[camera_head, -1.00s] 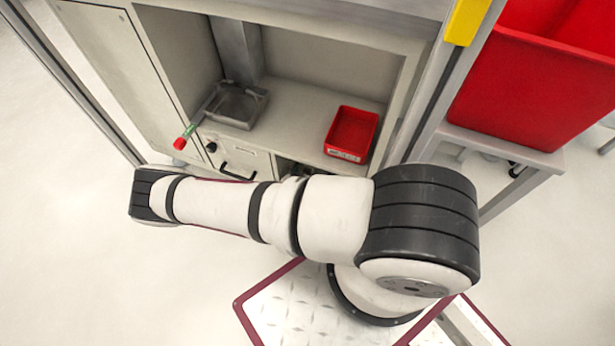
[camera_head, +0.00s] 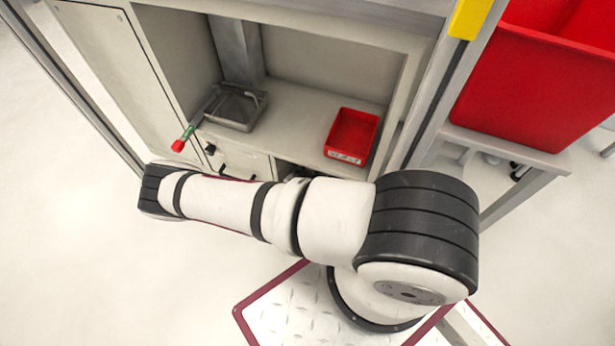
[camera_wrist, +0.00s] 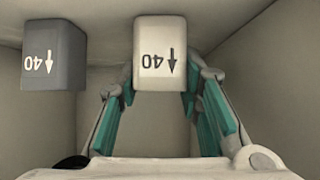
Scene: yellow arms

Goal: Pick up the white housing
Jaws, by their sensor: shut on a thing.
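The white housing (camera_wrist: 160,58) is a pale block with a dark arrow and the number 40, at the top middle of the wrist view. My gripper (camera_wrist: 160,85) has its teal-padded fingers on either side of the housing and is shut on it. In the head view my arm hides the gripper and the housing.
A dark grey block (camera_wrist: 55,55) with the same marking stands to the left of the housing, apart from it. Compartment walls are close on both sides. In the head view, a metal tray (camera_head: 236,108) and a small red bin (camera_head: 351,136) sit on the shelf. A large red crate (camera_head: 535,90) stands at right.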

